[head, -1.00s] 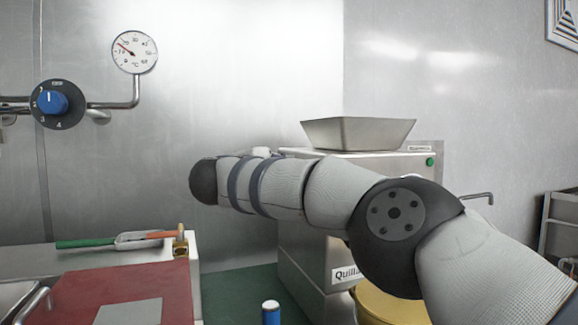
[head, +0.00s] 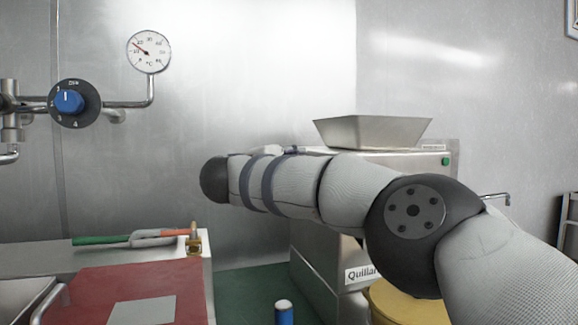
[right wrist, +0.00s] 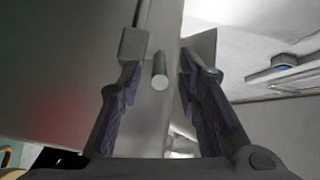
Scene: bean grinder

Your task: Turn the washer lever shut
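I cannot tell for sure which part is the washer lever. In the right wrist view, a short round grey peg (right wrist: 160,71) sticks out in front of an upright grey bar or plate edge. My right gripper (right wrist: 160,75) is open, one finger on each side of the peg, with gaps visible. In the head view my right arm crosses in front of a steel machine (head: 320,265) with a hopper (head: 372,133); its fingers are hidden there. My left gripper is out of view.
A red board (head: 100,285) lies on the left counter. A blue dial (head: 72,102) and a gauge (head: 149,51) are on wall pipes. A blue, white-topped cylinder (head: 284,314) and a yellow container (head: 400,306) stand in front. The right wrist view shows a blue-topped fixture (right wrist: 275,73) at right.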

